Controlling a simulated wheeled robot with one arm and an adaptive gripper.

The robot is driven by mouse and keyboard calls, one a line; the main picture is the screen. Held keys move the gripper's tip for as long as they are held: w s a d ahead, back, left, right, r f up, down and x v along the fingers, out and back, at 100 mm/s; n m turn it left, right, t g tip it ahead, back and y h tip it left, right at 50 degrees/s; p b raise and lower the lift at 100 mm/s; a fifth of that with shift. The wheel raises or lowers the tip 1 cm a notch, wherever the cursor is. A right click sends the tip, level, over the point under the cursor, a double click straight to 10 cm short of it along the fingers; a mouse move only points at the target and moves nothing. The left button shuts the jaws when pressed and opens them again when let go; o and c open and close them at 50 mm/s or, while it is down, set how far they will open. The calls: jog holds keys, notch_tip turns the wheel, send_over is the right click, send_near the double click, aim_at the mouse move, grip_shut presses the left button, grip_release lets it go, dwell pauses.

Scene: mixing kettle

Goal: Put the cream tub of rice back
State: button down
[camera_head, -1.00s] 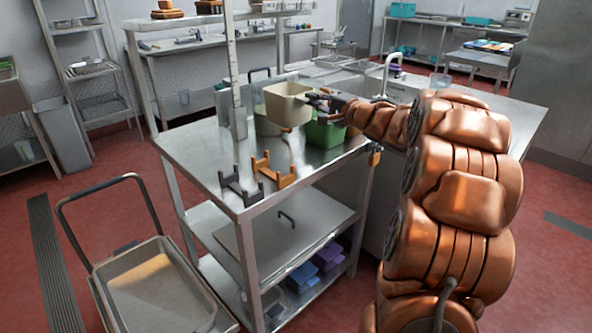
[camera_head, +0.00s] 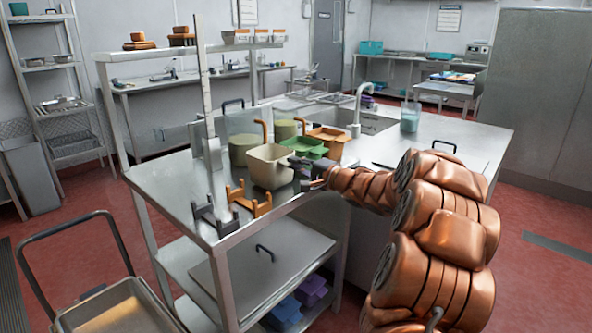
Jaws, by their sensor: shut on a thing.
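The cream tub (camera_head: 270,166) is upright over the steel worktop, its open top showing a pale inside. I cannot make out rice in it. My gripper (camera_head: 303,171) is shut on the tub's right side. I cannot tell whether the tub's base touches the worktop. An orange cradle (camera_head: 250,199) and a dark grey cradle (camera_head: 214,216) stand empty to the left and in front of the tub. The tub partly hides a green pot (camera_head: 242,150) behind it.
A green tub (camera_head: 305,146) and an orange-brown tub (camera_head: 328,141) stand close behind my gripper. Another green pot (camera_head: 286,129) is behind them. A tall upright post (camera_head: 205,90) rises from the worktop at left. The worktop's front left (camera_head: 160,190) is clear.

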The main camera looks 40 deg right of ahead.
jog(key=shift+f, duration=0.4)
jog(key=c, duration=1.3)
grip_release()
jog(key=shift+f, duration=0.1)
jog(key=shift+s+d, duration=0.1)
jog(key=shift+s, duration=0.3)
jog(key=p+v, duration=0.1)
jog(key=v, duration=1)
jog(key=shift+s, duration=0.1)
